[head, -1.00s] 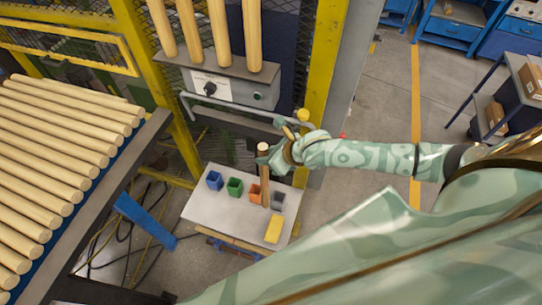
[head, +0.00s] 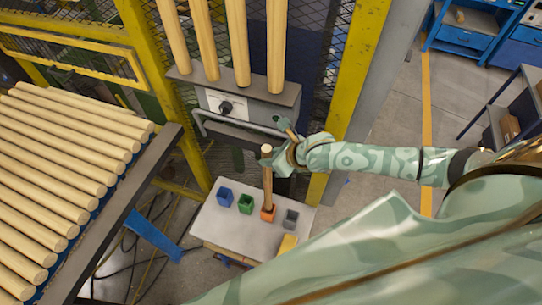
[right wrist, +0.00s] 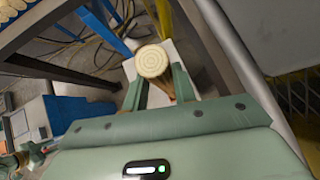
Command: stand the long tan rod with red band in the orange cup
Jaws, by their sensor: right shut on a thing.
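The long tan rod (head: 268,188) stands about upright, held near its top by my right gripper (head: 269,163). Its lower end meets the mouth of the orange cup (head: 268,215), whose front wall shows below it. It looks inside the cup, but I cannot tell how deep or whether it touches the bottom. I cannot make out the red band.
A grey machine panel (head: 250,112) with upright wooden poles stands close behind. A rack of logs (head: 70,170) is at left.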

